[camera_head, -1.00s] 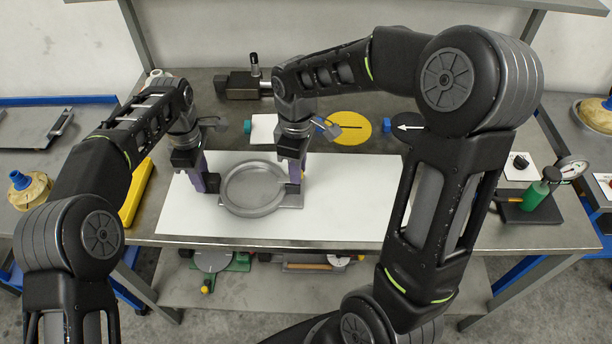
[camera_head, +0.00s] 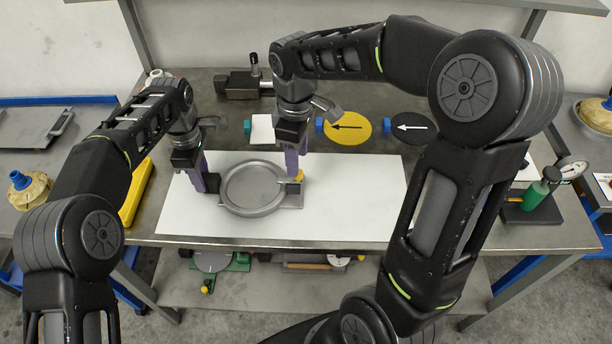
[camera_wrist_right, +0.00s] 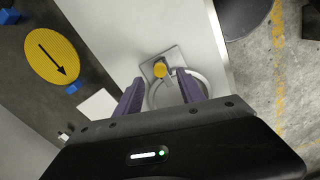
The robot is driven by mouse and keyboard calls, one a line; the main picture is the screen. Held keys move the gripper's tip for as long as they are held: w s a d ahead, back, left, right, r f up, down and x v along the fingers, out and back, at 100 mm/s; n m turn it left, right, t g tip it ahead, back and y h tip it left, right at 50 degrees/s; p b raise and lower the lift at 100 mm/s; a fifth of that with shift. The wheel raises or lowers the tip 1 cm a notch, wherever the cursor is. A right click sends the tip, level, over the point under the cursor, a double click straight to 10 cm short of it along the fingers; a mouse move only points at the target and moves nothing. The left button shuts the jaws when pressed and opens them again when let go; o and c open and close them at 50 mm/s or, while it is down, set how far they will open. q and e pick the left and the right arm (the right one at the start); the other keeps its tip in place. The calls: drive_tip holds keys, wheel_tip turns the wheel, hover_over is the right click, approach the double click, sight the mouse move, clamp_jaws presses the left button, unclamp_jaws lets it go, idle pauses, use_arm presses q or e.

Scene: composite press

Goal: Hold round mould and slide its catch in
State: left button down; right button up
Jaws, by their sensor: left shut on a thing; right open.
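The round mould (camera_head: 252,188) is a grey metal ring-shaped dish lying flat on the white sheet in the head view. Its catch has a yellow knob (camera_head: 298,176) on a grey plate at the mould's right side. The knob also shows in the right wrist view (camera_wrist_right: 160,71), ahead of the fingers. My left gripper (camera_head: 209,184) is shut on the mould's left edge. My right gripper (camera_head: 292,169) is open above the catch, and partly covers it in the head view.
A yellow disc (camera_head: 349,128) and a black disc (camera_head: 412,128), both with arrows, lie behind the white sheet (camera_head: 350,200). The sheet right of the mould is clear.

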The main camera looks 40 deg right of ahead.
wheel_tip(320, 180, up, 8)
drive_tip(key=shift+f, duration=0.2)
idle(0.4)
use_arm(q)
drive_tip(key=c, duration=1)
unclamp_jaws()
drive_tip(key=shift+r, duration=0.1)
